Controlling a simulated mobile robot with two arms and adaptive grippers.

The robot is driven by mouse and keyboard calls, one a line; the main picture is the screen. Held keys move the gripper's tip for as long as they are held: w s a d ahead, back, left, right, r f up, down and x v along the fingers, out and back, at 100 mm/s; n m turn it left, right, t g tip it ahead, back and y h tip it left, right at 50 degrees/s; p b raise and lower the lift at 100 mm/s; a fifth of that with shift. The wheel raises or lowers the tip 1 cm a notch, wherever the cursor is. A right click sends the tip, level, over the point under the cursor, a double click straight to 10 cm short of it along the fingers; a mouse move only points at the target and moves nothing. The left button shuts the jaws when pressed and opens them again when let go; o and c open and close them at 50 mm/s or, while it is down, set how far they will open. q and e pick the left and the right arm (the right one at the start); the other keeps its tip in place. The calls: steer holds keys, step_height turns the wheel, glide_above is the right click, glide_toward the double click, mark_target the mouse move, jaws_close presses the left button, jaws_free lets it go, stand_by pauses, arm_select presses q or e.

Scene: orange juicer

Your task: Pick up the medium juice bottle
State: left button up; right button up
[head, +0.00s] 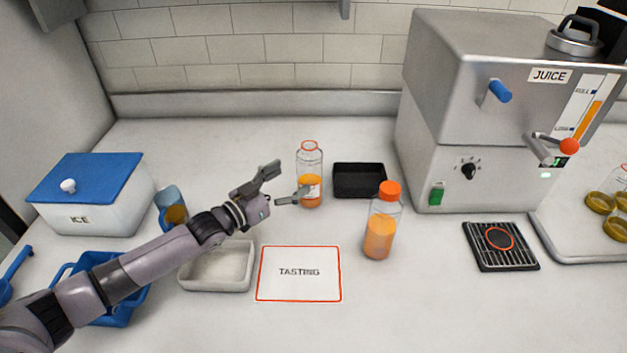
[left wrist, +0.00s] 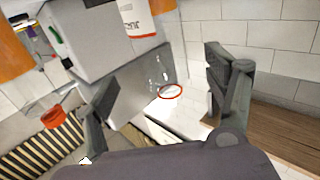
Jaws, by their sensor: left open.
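Two juice bottles stand upright on the counter in the head view. One clear bottle (head: 310,160) has a red ring at its open mouth, orange juice low inside and a pale label. The other bottle (head: 380,238) has an orange cap and stands nearer, to the right. I cannot tell which is the medium one. My left gripper (head: 289,181) is open just left of the uncapped bottle, with one fingertip overlapping its front. In the left wrist view my open fingers (left wrist: 163,104) flank a red ring (left wrist: 171,92). My right gripper is not in view.
A black tray (head: 360,193) sits behind and between the bottles. The juicer (head: 440,130) stands right, with a drip tray (head: 501,263). The front right counter is clear.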

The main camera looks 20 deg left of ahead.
mark_target(300, 172)
arm_select(q)
steer(key=shift+w+d, duration=0.15)
steer(key=shift+w, duration=0.05)
steer(key=shift+x, duration=0.85)
steer(key=p+x, duration=0.1)
steer(key=x, duration=0.3)
steer(key=shift+w, duration=0.2)
steer(key=shift+w+d+f, duration=0.15)
steer(key=shift+w, duration=0.25)
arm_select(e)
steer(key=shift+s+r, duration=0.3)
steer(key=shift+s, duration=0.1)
arm_select(q)
steer(key=shift+s, duration=0.1)
steer(key=shift+c, duration=0.8)
steer(key=c, duration=1.5)
steer(key=shift+c, duration=1)
